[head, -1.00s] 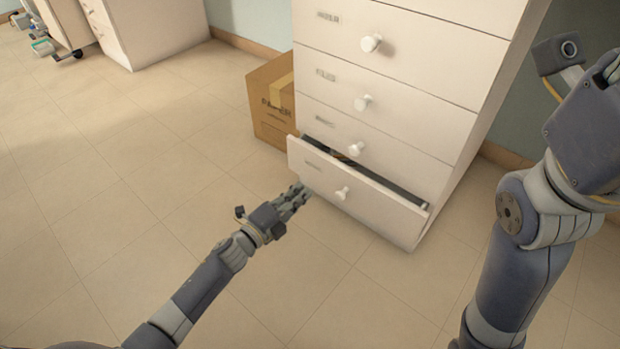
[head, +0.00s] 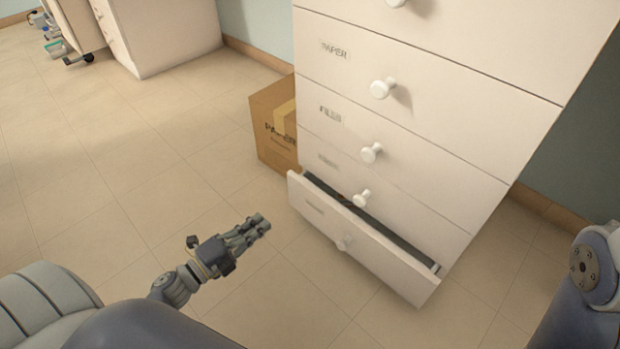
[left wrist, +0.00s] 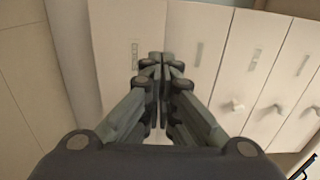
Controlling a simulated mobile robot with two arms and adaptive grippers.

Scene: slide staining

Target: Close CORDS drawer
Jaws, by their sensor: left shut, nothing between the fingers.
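The white bottom drawer (head: 388,265) of the cabinet is partly open in the head view, with a dark gap behind its front. My right gripper is out of view.
The white cabinet (head: 430,75) has closed drawers above, with labels including PAPER. A cardboard box (head: 274,130) stands on the floor against its left side. Open tiled floor (head: 120,190) lies to the left. Another white cabinet (head: 165,35) stands farther back.

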